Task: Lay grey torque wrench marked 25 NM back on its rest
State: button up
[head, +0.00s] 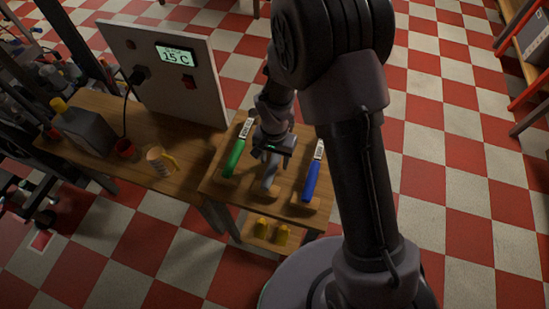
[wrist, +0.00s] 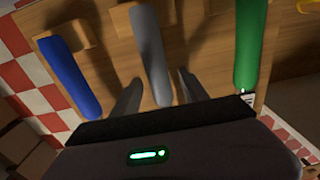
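The grey torque wrench (head: 269,175) is in the middle of the small wooden table, between a green one and a blue one. Its grey handle (wrist: 151,50) runs down the centre of the wrist view. A wooden rest block (head: 263,191) shows by its near end; I cannot tell whether the handle bears on it. My gripper (head: 270,162) is over the grey wrench. In the wrist view my gripper (wrist: 160,90) is open, one finger on each side of the handle, with a gap at the right finger. The wrench's head and marking are hidden.
The green wrench (head: 234,156) lies left and the blue wrench (head: 312,181) right, both close to my gripper. A panel reading 15 C (head: 170,72), a dark can (head: 86,130) and a mug (head: 158,160) stand on the bench at left. Yellow items (head: 272,231) sit on the lower shelf.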

jog(key=s+d+r+t+p, duration=0.1)
jog(key=d+r+p, duration=0.1)
jog(key=r, duration=1)
jog(key=s+d+r+p, duration=0.1)
jog(key=s+r+p, duration=0.1)
jog(key=r, duration=1.1)
jog(key=s+d+r+t+y+b, duration=0.1)
jog(key=s+d+r+t+b, duration=0.1)
jog(key=s, duration=0.5)
jog(key=s+d+r+t+y+b, duration=0.1)
jog(key=s+d+r+t+b, duration=0.1)
jog(key=s+r, duration=0.3)
jog(key=shift+s+d+t, duration=0.3)
jog(key=shift+s+d, duration=0.45)
jog(key=shift+s, duration=0.3)
